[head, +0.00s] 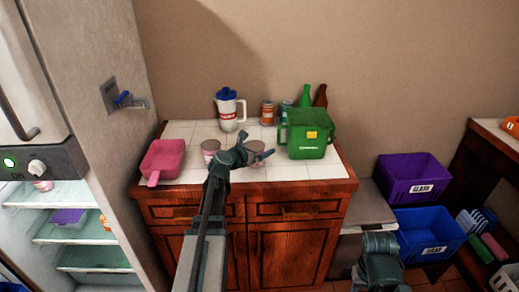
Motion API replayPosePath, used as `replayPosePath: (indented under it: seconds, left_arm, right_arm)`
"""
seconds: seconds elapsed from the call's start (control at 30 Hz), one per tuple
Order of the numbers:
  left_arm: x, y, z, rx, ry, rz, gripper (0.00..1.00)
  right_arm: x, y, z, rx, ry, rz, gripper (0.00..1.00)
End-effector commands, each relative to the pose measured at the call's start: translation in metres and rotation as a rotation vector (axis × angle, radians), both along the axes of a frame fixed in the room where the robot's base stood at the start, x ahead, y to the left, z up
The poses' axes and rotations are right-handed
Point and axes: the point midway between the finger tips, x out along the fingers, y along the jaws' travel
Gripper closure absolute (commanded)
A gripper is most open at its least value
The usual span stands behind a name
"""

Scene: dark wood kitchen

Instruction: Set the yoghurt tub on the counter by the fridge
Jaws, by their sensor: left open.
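Two small tubs with greyish lids stand on the white tiled counter (185,132). One pinkish-white tub (209,153) is just left of my left gripper (257,147). The other tub (256,160) is partly hidden behind that gripper. I cannot read the labels to tell which is yoghurt. My left gripper is open over the counter, its fingers in front of and beside the right-hand tub; I cannot tell whether they touch it. The open fridge (88,234) is at the left, and a similar small tub (43,186) sits on its upper shelf.
A pink dustpan-like scoop (163,158) lies at the counter's left end. A white jug (229,108), a can (267,112), bottles (305,96) and a green bin (307,134) stand along the back and right. Purple (410,183) and blue (425,236) crates are lower right.

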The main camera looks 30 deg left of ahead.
Motion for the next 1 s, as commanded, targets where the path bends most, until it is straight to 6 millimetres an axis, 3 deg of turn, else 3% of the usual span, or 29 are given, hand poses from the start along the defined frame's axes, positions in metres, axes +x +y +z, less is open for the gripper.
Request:
replayPosePath:
  seconds: [0.07,0.4,0.6,1.0]
  left_arm:
    - [-0.005,0.000,0.005,0.000,0.000,0.001,0.00]
    - [-0.070,0.004,0.026,-0.001,0.000,0.003,0.00]
    - [-0.100,0.008,0.034,0.000,0.000,0.003,0.00]
    - [-0.115,0.010,0.038,0.000,0.000,0.000,0.00]
  right_arm:
    - [0.000,0.000,0.005,0.000,0.000,0.000,0.50]
    - [0.000,0.000,0.026,0.000,0.000,0.000,0.50]
    - [0.000,0.000,0.035,0.000,0.000,-0.001,0.50]
    - [0.000,0.000,0.038,0.000,0.000,-0.001,0.50]
